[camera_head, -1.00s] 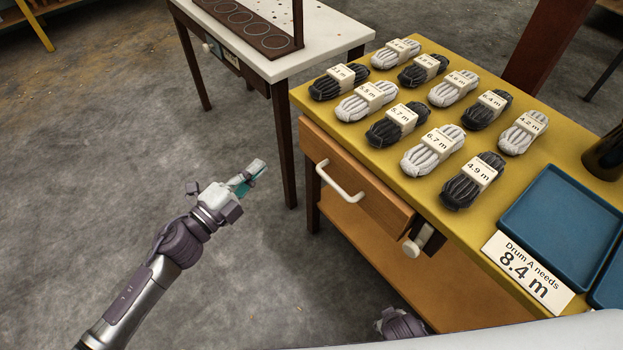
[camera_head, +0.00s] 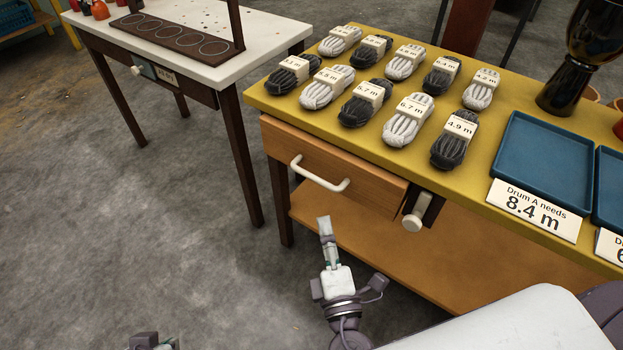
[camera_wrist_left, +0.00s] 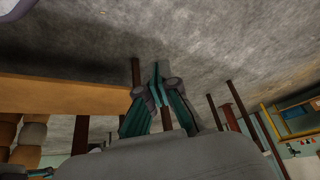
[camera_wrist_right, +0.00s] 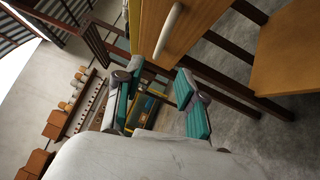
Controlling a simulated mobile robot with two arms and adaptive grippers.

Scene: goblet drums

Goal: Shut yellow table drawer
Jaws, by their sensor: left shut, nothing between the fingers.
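The yellow table (camera_head: 480,150) has a brown wooden drawer (camera_head: 345,178) with a white bar handle (camera_head: 320,178). The drawer front seems to stand slightly out from the table; how far is hard to tell. My right gripper (camera_head: 325,228) is below the handle in the head view, apart from it. In the right wrist view its fingers (camera_wrist_right: 158,80) are spread and empty, with the handle (camera_wrist_right: 168,30) ahead. My left gripper (camera_head: 155,342) is mostly cut off at the bottom left of the head view. In the left wrist view its fingers (camera_wrist_left: 156,85) meet, holding nothing.
Labelled rope bundles (camera_head: 405,120), a blue tray (camera_head: 543,155) and a sign (camera_head: 535,207) are on the tabletop. A white knob (camera_head: 413,222) is right of the drawer. A lower shelf (camera_head: 400,230) is underneath. A white table (camera_head: 180,50) stands left; floor between is clear.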

